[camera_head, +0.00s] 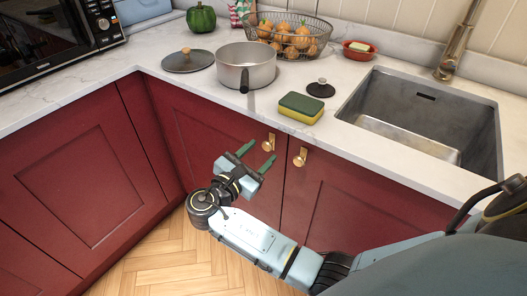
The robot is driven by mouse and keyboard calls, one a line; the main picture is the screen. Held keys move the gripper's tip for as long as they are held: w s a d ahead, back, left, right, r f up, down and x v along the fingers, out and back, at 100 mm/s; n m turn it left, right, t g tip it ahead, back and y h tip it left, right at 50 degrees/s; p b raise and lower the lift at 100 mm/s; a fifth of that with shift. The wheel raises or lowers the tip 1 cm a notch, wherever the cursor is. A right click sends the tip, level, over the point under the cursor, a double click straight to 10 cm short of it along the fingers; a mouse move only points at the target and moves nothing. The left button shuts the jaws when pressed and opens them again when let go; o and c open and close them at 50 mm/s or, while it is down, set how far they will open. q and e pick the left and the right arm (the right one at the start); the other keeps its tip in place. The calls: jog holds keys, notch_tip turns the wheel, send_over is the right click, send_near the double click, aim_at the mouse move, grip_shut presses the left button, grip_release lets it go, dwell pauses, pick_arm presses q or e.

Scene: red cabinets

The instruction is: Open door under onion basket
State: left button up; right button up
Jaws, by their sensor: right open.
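The wire basket (290,37) of onions stands on the counter at the back. Below the counter, in line with the basket, is a red cabinet door (212,122) with a brass knob (268,143) near its top right corner. A second red door (340,200) beside it has its own brass knob (300,157). Both doors look shut. My right gripper (257,153) is open and empty, its green fingers apart in front of the first door, just left of and slightly below its knob. I cannot tell how far it is from the door. My left gripper is not in view.
A pot (246,66), a lid (188,61), a sponge (301,108) and a dark stopper (321,88) lie on the counter above the doors. A sink (425,115) is at right. A microwave (60,35) stands at left. The wooden floor (160,262) looks clear.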

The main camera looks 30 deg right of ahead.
jog(key=shift+x, duration=1.25)
grip_shut()
